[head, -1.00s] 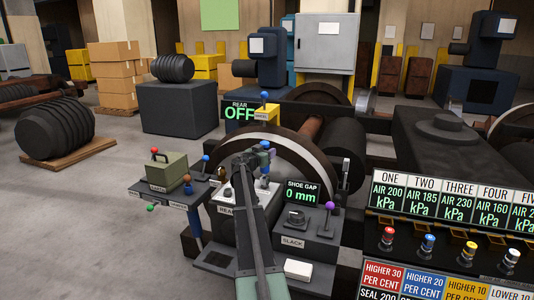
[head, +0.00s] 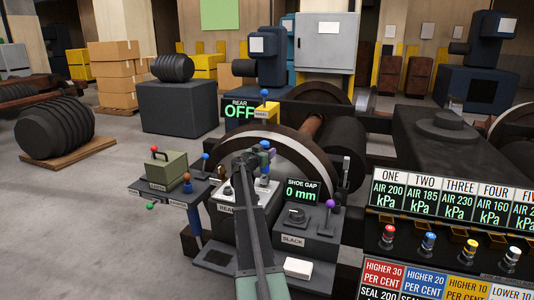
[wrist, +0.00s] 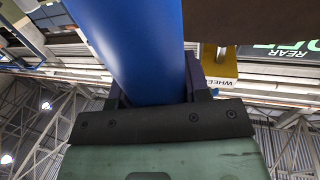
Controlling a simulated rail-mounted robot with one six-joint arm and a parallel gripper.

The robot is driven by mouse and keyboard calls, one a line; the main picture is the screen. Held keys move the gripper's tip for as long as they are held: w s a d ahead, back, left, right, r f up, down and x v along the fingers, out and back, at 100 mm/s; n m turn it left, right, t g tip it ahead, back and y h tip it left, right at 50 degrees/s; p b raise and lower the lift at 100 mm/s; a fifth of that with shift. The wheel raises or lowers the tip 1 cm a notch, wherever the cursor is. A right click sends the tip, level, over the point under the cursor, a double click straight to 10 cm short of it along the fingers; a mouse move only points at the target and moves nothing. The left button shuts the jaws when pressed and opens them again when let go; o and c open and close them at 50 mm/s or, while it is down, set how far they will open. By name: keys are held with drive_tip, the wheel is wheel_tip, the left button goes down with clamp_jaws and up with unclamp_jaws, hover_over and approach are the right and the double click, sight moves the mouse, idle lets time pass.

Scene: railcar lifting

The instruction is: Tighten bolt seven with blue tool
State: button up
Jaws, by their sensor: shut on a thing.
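My gripper (head: 263,150) is at the far end of my arm, in front of the big wheel in the head view. In the wrist view the gripper (wrist: 152,86) is shut on a thick blue cylindrical tool (wrist: 138,42), with one finger on each side. The tool fills the upper middle of that view and runs out of its top edge. In the head view only a small blue part shows at the gripper, and the rest is hidden. I cannot make out bolt seven in either view.
A yellow block marked WHEEL (head: 267,109) stands just beyond my gripper. The dark wheel (head: 303,155) is close behind. A lever stand (head: 165,192) is left, a SHOE GAP console (head: 318,222) right. A gauge panel (head: 455,222) fills the lower right.

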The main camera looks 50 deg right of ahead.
drive_tip(key=shift+f+b, duration=0.8)
idle(0.8)
idle(0.9)
wheel_tip(320, 180, up, 7)
drive_tip(key=p, duration=0.7)
drive_tip(key=shift+r, duration=0.1)
